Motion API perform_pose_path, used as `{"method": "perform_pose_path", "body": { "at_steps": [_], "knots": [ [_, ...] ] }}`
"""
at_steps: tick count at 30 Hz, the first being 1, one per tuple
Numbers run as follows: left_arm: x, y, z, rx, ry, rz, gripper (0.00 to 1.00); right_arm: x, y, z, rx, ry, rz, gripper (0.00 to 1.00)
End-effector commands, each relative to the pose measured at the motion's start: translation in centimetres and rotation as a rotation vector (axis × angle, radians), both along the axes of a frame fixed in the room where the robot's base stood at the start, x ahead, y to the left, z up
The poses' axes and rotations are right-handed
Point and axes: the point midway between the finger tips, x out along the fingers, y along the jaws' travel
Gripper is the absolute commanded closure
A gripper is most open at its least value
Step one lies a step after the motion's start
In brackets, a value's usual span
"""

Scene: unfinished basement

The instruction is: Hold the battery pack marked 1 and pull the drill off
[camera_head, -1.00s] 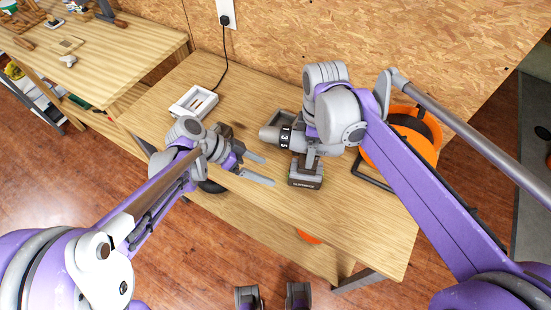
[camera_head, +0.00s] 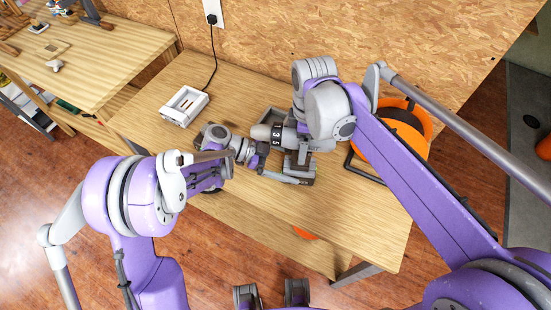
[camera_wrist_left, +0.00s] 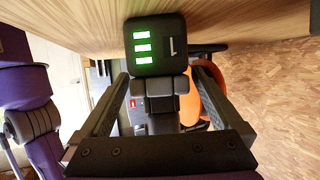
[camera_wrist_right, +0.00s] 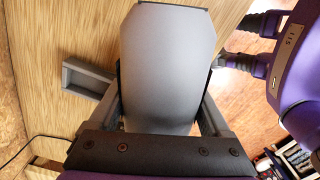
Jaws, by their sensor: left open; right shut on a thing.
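The drill (camera_head: 262,132) stands upright on its battery pack on the table, its chuck end pointing left. The battery pack (camera_head: 303,169) is the dark block at the foot of the handle. In the left wrist view the pack (camera_wrist_left: 157,45) shows a 1 and three lit green bars. My left gripper (camera_head: 287,168) is open, its fingers on either side of the pack and handle foot; contact cannot be told. My right gripper (camera_wrist_right: 165,88) is shut on the drill's grey body (camera_wrist_right: 166,60) from above.
A white charger (camera_head: 184,106) with a cord to the wall outlet (camera_head: 212,12) is at the back left. A small grey tray (camera_wrist_right: 88,78) lies behind the drill. An orange reel (camera_head: 412,122) stands at the right. The table's front left is clear.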

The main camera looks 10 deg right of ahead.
Motion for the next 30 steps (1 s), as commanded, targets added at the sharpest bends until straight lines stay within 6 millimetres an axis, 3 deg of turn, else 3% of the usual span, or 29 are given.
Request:
{"method": "perform_pose_path", "body": {
  "at_steps": [3,9,21,30],
  "knots": [
    [-0.5,-2.0,-0.8,0.000,-0.001,-0.003,0.00,0.0,0.0,0.0,0.000,-0.001,0.000,1.00],
    [-1.0,-3.9,-1.7,0.001,0.000,0.000,0.00,0.0,0.0,0.0,0.000,-0.001,0.000,1.00],
    [-1.1,-4.5,-1.9,0.001,0.000,0.001,0.00,0.0,0.0,0.0,0.000,0.000,0.000,1.00],
    [-1.1,-4.5,-1.9,0.001,0.000,0.001,0.54,0.0,0.0,0.0,0.000,0.000,0.000,1.00]
  ]
}}
